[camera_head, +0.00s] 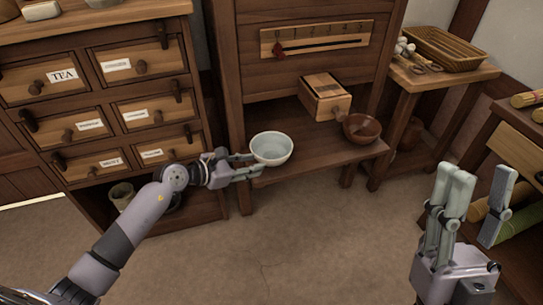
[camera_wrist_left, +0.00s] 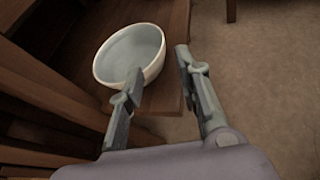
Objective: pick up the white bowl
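The white bowl (camera_head: 271,148) stands upright on the low wooden shelf of the cabinet, near its left front corner. It looks empty, with a pale blue-grey inside. My left gripper (camera_head: 254,165) is open at the bowl's left side, its fingers pointing at it. In the left wrist view the bowl (camera_wrist_left: 130,54) lies ahead of the fingers and left of centre. The left finger of the gripper (camera_wrist_left: 158,70) overlaps the bowl's lower edge there; I cannot tell whether they touch. My right gripper (camera_head: 481,190) is open and empty at the lower right, far from the bowl.
A brown wooden bowl (camera_head: 361,128) and a small wooden box (camera_head: 324,97) share the shelf (camera_head: 318,151) on the right. A labelled drawer cabinet (camera_head: 100,95) stands at the left. A side table with a wicker basket (camera_head: 445,48) is at the right. The floor in front is clear.

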